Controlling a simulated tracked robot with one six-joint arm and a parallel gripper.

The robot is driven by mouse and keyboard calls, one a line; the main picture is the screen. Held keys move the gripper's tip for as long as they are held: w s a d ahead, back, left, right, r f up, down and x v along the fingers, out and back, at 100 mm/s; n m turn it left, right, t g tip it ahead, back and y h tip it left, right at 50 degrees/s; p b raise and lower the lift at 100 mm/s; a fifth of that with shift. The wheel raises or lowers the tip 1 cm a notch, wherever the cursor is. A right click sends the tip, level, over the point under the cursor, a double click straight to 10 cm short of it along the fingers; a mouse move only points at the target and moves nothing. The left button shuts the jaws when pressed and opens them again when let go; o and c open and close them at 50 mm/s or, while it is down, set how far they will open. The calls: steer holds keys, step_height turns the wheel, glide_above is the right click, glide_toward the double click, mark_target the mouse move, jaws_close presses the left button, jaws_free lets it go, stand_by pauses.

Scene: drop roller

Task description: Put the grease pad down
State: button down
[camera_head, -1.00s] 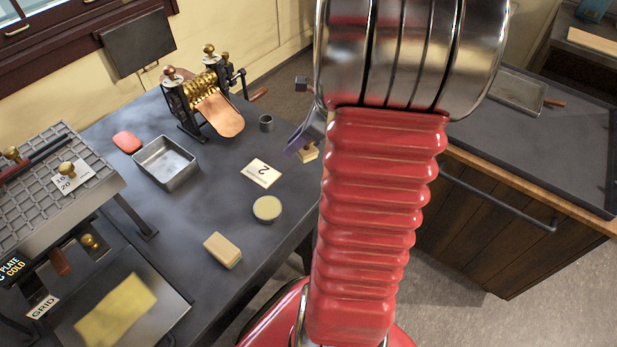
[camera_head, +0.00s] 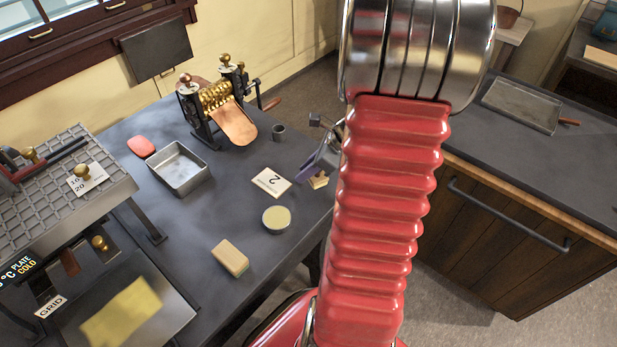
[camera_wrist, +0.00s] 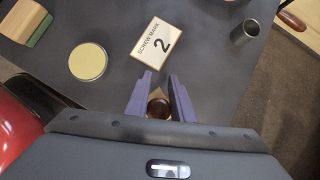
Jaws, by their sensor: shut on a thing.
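My gripper (camera_head: 317,165) has purple fingers and is at the right side of the dark bench, partly hidden behind my red arm in the head view. It is shut on a small pale block (camera_head: 318,182), which I take to be the grease pad. In the wrist view my gripper (camera_wrist: 161,92) holds it by a round brown knob (camera_wrist: 159,106) between the fingers. I cannot tell whether the pad touches the bench.
A round pale-topped tin (camera_head: 276,218) and a tan block (camera_head: 230,258) lie near the front edge. A small grey cup (camera_head: 279,132), a brass-roller machine (camera_head: 216,105) and a metal tray (camera_head: 177,168) stand behind. Bare bench lies between tray and tin.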

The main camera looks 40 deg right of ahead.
mark_target(307, 188)
steer(key=shift+f, duration=0.15)
steer(key=shift+f, duration=1.75)
steer(key=c, duration=1.5)
jaws_free()
steer(key=shift+c, duration=0.2)
steer(key=shift+r, duration=0.1)
steer(key=v, duration=1.1)
steer(key=shift+s+r, duration=0.25)
steer(key=shift+r, duration=0.05)
steer(key=shift+d, duration=0.1)
